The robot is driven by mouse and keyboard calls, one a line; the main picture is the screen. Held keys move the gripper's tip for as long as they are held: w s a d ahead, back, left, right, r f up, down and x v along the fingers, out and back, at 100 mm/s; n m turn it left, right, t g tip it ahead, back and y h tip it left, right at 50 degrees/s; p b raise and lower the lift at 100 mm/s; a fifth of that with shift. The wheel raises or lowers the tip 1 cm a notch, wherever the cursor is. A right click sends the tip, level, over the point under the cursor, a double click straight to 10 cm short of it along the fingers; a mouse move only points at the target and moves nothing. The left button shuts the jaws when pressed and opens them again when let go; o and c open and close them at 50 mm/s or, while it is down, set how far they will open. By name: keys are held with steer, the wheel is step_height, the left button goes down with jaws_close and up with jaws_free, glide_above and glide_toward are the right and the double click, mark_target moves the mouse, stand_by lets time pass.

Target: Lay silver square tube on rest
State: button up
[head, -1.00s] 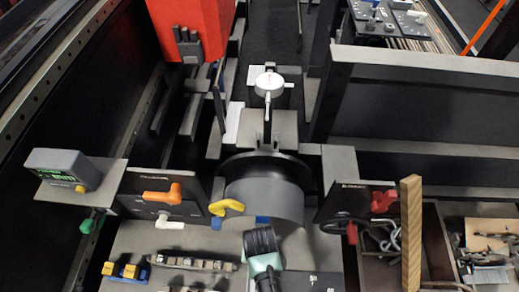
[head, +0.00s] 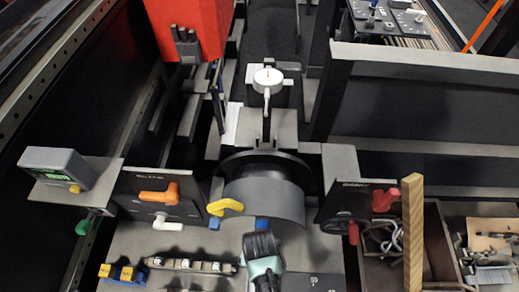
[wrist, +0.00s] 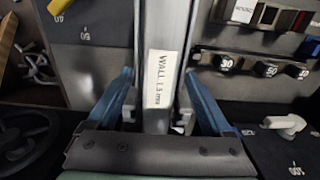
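The silver square tube (wrist: 170,35) shows in the wrist view, running from the top edge down between my fingers, with a white label reading "WALL 1.5 mm". My gripper (wrist: 160,73) has its blue fingers spread, one on each side of the tube, and narrow gaps seem to show beside it. The tube's lower end is hidden behind my palm. In the head view my gripper (head: 262,245) is at the bottom middle, in front of the grey drum; I cannot make out the tube there. I cannot pick out the rest with certainty.
A grey drum (head: 264,200) stands just beyond my gripper, between panels with an orange handle (head: 158,194) and a red handle (head: 385,193). A wooden bar (head: 412,230) stands upright at the right by a bin. A white lever (wrist: 284,124) is right of my fingers.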

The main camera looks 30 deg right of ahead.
step_height(320, 180, up, 13)
steer(key=b, duration=0.1)
stand_by(0.7)
stand_by(0.5)
